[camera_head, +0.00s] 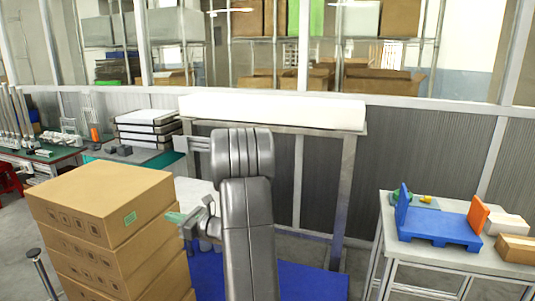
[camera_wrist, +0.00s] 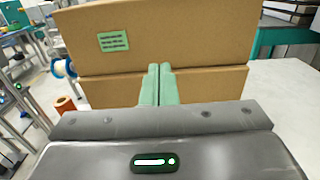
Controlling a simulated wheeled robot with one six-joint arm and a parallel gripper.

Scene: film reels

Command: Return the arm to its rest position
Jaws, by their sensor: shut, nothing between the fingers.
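My gripper (camera_wrist: 157,84) shows in the wrist view with its two green fingers close together and nothing between them. In the head view my gripper (camera_head: 176,218) points left, beside the upper right side of a stack of cardboard boxes (camera_head: 105,205). In the wrist view the cardboard boxes (camera_wrist: 190,35) stand beyond the fingertips; whether the fingers touch them I cannot tell. My grey arm is folded upright in the middle of the head view and hides part of what is behind it.
A white-topped table (camera_head: 385,215) at right holds a blue pallet-like tray (camera_head: 440,229), an orange block (camera_head: 478,216) and small boxes. A long white-topped stand (camera_head: 270,111) is behind my arm. A blue surface (camera_head: 310,283) lies low in the middle. Cluttered benches stand at left.

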